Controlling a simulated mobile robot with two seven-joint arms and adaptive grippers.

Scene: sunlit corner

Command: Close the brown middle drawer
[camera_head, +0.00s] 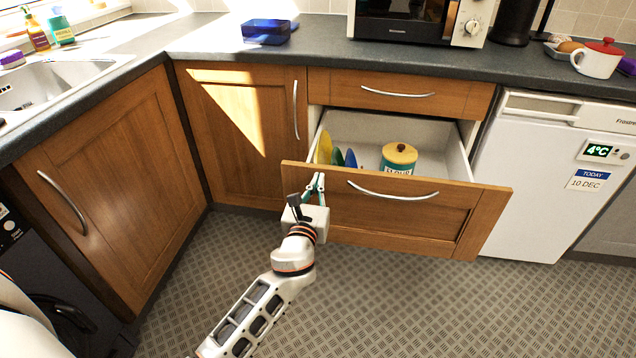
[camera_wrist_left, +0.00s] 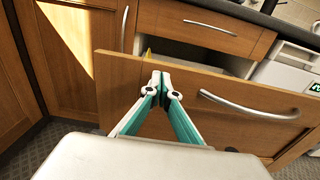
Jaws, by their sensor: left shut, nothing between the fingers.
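The brown middle drawer (camera_head: 400,217) stands pulled out below a shut top drawer, with a curved metal handle (camera_head: 392,191) across its front. Inside it are a flour canister (camera_head: 398,160) with a yellow lid and several coloured plates at the left. My left gripper (camera_head: 316,181) is shut and empty at the upper left part of the drawer front, left of the handle. In the left wrist view the shut fingertips (camera_wrist_left: 160,84) overlap the drawer front (camera_wrist_left: 225,118); whether they touch it I cannot tell. My right gripper is not in view.
A shut top drawer (camera_head: 415,92) sits above the open one. A white fridge (camera_head: 545,180) stands to the right, and wooden cupboard doors (camera_head: 245,135) to the left. The counter holds a microwave (camera_head: 415,20), a blue box (camera_head: 266,32) and a mug (camera_head: 598,60). The floor in front is clear.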

